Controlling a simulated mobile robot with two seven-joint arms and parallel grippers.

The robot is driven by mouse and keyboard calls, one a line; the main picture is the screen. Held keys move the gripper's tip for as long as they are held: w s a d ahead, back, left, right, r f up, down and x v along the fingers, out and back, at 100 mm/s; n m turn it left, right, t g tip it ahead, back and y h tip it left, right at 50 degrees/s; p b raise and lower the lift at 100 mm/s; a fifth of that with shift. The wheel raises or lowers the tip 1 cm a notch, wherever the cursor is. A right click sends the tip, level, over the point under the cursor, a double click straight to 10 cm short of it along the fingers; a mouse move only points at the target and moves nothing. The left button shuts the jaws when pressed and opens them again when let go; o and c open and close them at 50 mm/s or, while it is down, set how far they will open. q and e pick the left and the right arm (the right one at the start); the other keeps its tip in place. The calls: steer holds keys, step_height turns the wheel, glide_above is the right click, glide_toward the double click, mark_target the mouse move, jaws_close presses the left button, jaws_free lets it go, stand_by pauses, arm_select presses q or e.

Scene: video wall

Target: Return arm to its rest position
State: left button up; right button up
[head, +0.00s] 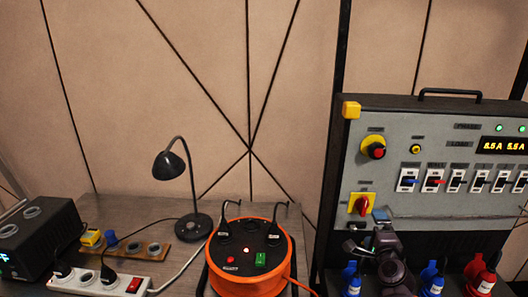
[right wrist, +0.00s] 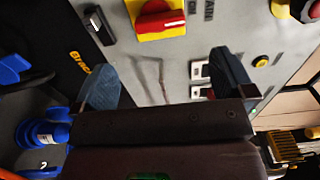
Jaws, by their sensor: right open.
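My right gripper (head: 368,231) is in front of the lower left part of the grey power panel (head: 420,160). In the right wrist view its two dark fingers stand wide apart, and the gap between them (right wrist: 163,82) holds nothing. The red rotary switch on a yellow plate (head: 361,204) is just above the gripper in the head view. It also shows in the right wrist view (right wrist: 158,18), beyond the fingers. I cannot tell any contact between fingers and panel. My left gripper is in neither view.
Blue plugs (head: 351,277) and a red plug (head: 482,275) stick out below the panel, close to my right gripper. An orange cable reel (head: 250,285), a black desk lamp (head: 170,165) and a white power strip (head: 90,284) are on the table to the left.

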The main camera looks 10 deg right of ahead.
steer(key=s+a+n+y, duration=0.2)
steer(key=s+a+n, duration=0.4)
steer(key=n, duration=0.9)
steer(key=s+a+f+n+g+y, duration=0.1)
steer(key=s+a+f+n+g, duration=0.1)
steer(key=s+f, duration=0.5)
steer(key=s+a+f+n+g+y, duration=0.1)
steer(key=s+a+f+n+g, duration=0.2)
steer(key=s, duration=1.3)
steer(key=a+f+n, duration=0.1)
steer(key=a+f, duration=0.2)
steer(key=f, duration=0.2)
steer(key=shift+a+f+n+g, duration=0.3)
steer(key=shift+a+n, duration=0.05)
steer(key=shift+n, duration=0.05)
steer(key=shift+s, duration=0.1)
